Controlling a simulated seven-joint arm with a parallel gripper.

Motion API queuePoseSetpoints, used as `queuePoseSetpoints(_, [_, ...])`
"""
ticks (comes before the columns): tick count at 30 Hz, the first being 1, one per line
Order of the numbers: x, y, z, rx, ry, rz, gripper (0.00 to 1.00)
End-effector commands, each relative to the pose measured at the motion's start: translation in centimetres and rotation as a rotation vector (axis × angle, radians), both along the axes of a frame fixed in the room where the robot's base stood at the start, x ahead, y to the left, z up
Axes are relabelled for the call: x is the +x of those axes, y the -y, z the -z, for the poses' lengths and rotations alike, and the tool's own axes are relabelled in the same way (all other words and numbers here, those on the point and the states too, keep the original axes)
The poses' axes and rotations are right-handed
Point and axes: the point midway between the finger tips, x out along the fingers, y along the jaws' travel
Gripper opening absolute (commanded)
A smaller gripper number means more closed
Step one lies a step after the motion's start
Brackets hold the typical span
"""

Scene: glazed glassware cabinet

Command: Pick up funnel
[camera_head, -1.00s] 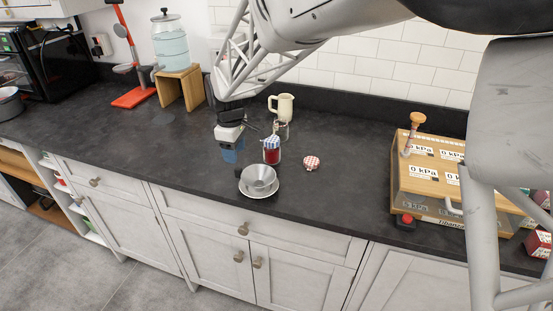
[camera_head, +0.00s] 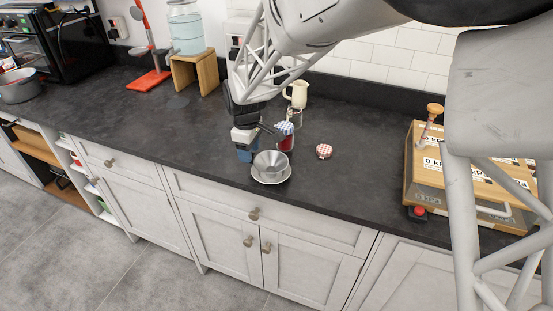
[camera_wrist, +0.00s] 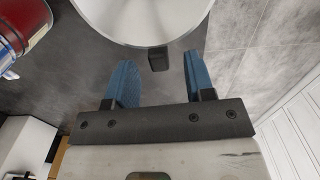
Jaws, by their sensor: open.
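My gripper (camera_head: 246,155), with blue fingers, is just left of and behind the funnel in the head view. In the wrist view my gripper (camera_wrist: 160,60) is open and empty. A large pale round rim (camera_wrist: 140,38) lies just beyond the fingertips, cut off by the top edge. A small dark tab (camera_wrist: 158,60) shows at that rim, between the fingertips. I cannot tell whether a finger touches anything.
A red jar (camera_head: 285,140) with a checked cover stands close behind the funnel; it also shows in the wrist view (camera_wrist: 18,28). A checked lid (camera_head: 324,151) lies to the right. A cream jug (camera_head: 297,94) stands behind. A wooden gauge box (camera_head: 465,180) is far right.

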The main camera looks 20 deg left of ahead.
Motion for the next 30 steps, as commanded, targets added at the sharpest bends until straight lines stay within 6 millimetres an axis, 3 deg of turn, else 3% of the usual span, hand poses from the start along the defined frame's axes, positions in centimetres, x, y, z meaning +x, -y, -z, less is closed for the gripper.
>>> queuePoseSetpoints(7, [0.0,0.0,1.9,0.000,0.001,0.000,0.49])
queuePoseSetpoints(24, [0.0,0.0,2.0,0.000,0.001,0.000,0.49])
queuePoseSetpoints(30, [0.0,0.0,2.0,0.000,0.001,0.000,0.18])
